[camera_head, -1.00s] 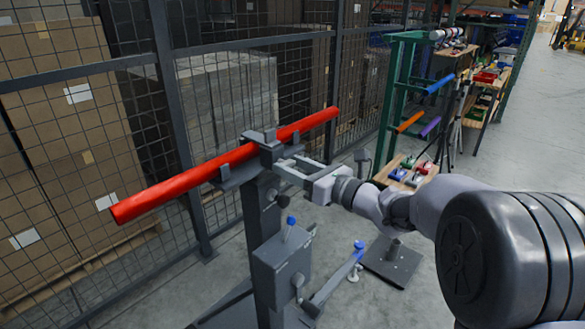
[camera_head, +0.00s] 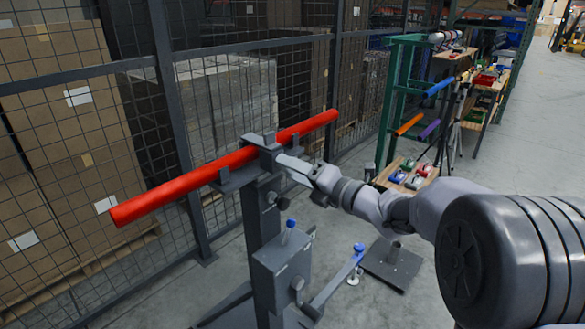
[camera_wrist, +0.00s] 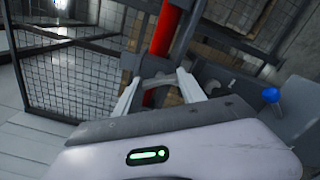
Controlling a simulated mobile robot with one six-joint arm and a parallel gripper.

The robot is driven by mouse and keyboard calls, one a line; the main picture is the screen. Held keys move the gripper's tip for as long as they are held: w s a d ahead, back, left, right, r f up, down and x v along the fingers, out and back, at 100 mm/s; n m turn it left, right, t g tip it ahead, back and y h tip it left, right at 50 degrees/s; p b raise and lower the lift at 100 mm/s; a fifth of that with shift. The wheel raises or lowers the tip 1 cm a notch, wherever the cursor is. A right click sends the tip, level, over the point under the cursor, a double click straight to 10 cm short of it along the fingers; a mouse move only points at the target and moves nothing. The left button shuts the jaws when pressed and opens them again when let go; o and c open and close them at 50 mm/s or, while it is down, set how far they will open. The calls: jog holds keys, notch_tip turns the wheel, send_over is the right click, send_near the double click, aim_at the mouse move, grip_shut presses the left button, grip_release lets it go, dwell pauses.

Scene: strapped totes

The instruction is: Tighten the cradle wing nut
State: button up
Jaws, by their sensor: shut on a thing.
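A long red tube (camera_head: 185,183) lies in the grey cradle (camera_head: 228,179) on top of a grey stand, with a grey clamp piece (camera_head: 259,139) over it. My gripper (camera_head: 282,160) is at the right side of the cradle head, seen edge-on. In the wrist view my gripper (camera_wrist: 157,86) has its two pale fingers on either side of a grey wing nut (camera_wrist: 157,79) and is shut on it. The red tube (camera_wrist: 165,30) runs just behind the nut. The wing nut is hidden in the head view by the fingers and cradle.
A mesh fence (camera_head: 105,130) runs behind the tube. A green rack (camera_head: 393,105) and a small table (camera_head: 383,174) stand to the right. Open floor lies further right.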

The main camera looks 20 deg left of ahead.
jog(key=shift+s+n+p, duration=0.15)
jog(key=shift+n+p, duration=8.9)
jog(key=shift+n, duration=6.55)
jog(key=o, duration=1.4)
jog(key=shift+c, duration=0.2)
